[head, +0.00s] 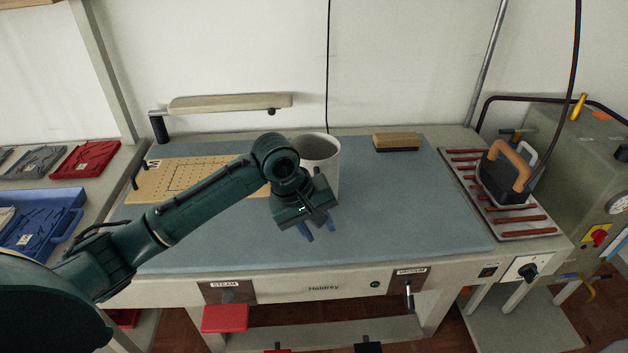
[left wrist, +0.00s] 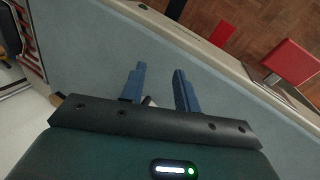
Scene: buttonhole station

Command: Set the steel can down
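A pale grey, open-topped can (head: 322,150) appears upright on the blue padded board (head: 420,210), behind my left gripper in the head view. The gripper and wrist cover its lower part, so I cannot see its base. My left gripper (head: 320,228) points down over the front middle of the board. In the left wrist view its blue fingers (left wrist: 160,72) are apart, with board surface between them. A small pale patch shows near the finger bases there; I cannot tell what it is. My right gripper is not in view.
A perforated tan board (head: 190,178) lies left of the can, and a wooden brush (head: 396,142) lies at the back right. An iron (head: 507,170) stands on a red-barred rest (head: 480,185). The board's right half is mostly clear.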

